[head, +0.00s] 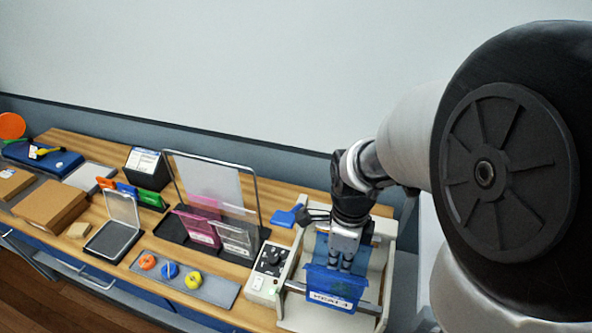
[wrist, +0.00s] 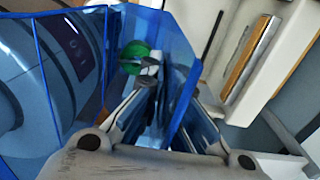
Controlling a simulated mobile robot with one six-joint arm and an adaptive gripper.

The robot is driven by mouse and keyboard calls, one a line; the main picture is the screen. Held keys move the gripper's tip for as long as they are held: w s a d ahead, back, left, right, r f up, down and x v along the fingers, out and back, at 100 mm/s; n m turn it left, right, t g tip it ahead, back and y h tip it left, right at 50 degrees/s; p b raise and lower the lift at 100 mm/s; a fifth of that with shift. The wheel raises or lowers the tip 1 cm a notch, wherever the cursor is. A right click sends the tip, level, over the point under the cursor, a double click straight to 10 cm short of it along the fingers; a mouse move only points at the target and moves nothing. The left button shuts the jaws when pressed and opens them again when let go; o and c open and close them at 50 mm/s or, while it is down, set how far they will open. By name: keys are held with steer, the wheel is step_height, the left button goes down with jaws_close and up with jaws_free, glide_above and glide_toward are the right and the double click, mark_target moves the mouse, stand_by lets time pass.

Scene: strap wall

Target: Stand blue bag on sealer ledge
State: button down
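The blue bag (head: 326,278) is translucent and hangs below my gripper (head: 345,266), in front of the sealer's crossbar. A white label shows at its lower front. The bag (wrist: 183,95) also fills much of the wrist view, with a green round patch behind or on it. My gripper (wrist: 150,85) has its fingertips close together on the bag's film. The sealer (head: 264,284) is a cream machine with a dark control panel at its left. The sealer ledge is mostly hidden by the bag, and I cannot tell whether the bag's bottom touches it.
Left of the sealer stand a grey strip (head: 218,291) with orange, blue and yellow rings, and a wire-framed rack (head: 262,234) with pink and clear bags. A blue tool (head: 283,217) lies behind the sealer. A cardboard box (head: 50,204) and an open grey case (head: 112,241) sit farther left.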

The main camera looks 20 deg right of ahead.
steer(key=w+d+p, duration=0.1)
steer(key=w+d, duration=0.6)
steer(key=w, duration=0.3)
step_height(320, 180, down, 19)
steer(key=b, duration=1.3)
steer(key=shift+a+f, duration=0.15)
steer(key=c, duration=2.4)
jaws_free()
steer(key=shift+f+b, duration=0.55)
steer(key=shift+f, duration=0.05)
steer(key=c, duration=1.7)
jaws_free()
steer(key=shift+r, duration=0.1)
step_height(320, 180, up, 12)
steer(key=p, duration=0.9)
